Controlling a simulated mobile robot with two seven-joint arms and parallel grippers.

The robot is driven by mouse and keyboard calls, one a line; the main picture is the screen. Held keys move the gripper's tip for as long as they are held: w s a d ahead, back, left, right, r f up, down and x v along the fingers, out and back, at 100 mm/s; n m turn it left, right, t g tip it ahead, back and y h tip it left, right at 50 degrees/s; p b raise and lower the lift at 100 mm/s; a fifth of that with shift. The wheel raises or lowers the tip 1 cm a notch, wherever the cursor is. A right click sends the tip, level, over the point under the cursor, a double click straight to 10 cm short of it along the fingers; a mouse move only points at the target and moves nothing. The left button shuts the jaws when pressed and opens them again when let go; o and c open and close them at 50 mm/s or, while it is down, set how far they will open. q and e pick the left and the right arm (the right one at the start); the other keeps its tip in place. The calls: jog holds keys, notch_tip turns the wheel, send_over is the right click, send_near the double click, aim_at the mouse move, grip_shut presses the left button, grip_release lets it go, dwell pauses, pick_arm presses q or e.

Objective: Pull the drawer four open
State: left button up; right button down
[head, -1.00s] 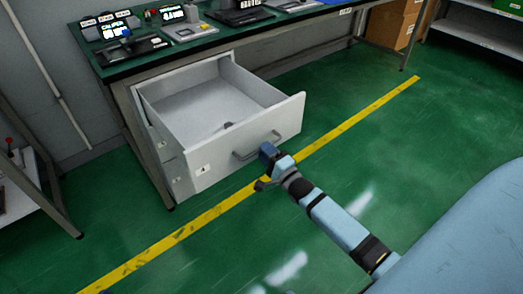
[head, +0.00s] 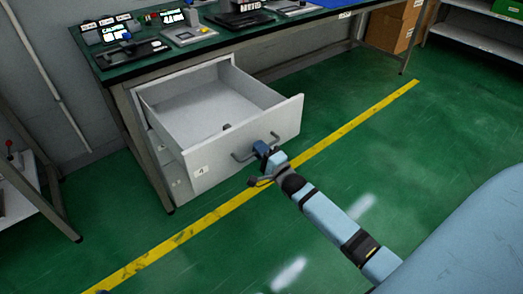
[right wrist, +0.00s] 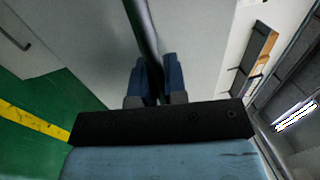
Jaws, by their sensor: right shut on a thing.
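The drawer labelled 4 (head: 240,150) stands far out from the cabinet under the workbench, its inside visible and mostly empty. Its grey bar handle (head: 240,157) is on the front panel. My right gripper (head: 263,148) reaches in from the lower right and is shut on the handle near its right part. In the right wrist view the two blue fingers (right wrist: 157,80) close around the dark handle bar (right wrist: 143,30), with the pale drawer front behind it.
The workbench (head: 225,42) above carries several devices. A yellow floor line (head: 340,133) runs under and past the drawer front. A shelf (head: 25,190) stands at the left and cardboard boxes (head: 392,28) at the back right. The green floor to the right is clear.

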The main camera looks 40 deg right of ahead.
jog(key=x, duration=0.3)
jog(key=f+x, duration=0.1)
jog(key=x, duration=0.1)
jog(key=f+b+x, duration=0.1)
jog(key=x, duration=0.2)
jog(key=shift+w, duration=0.5)
jog(key=x, duration=0.2)
jog(key=b+x, duration=0.1)
jog(key=shift+w+f, duration=0.15)
jog(key=shift+f, duration=0.1)
jog(key=shift+w, duration=0.1)
pick_arm(q)
jog(key=r, duration=0.2)
jog(key=d+r+t+h, duration=0.1)
jog(key=shift+r+t+h, duration=0.3)
jog(key=shift+r, duration=0.05)
jog(key=shift+f, duration=0.1)
pick_arm(e)
jog(key=c, duration=1.3)
grip_release()
pick_arm(q)
jog(key=shift+s+d+f, duration=0.1)
jog(key=shift+f, duration=0.2)
pick_arm(e)
jog(key=shift+o, duration=0.5)
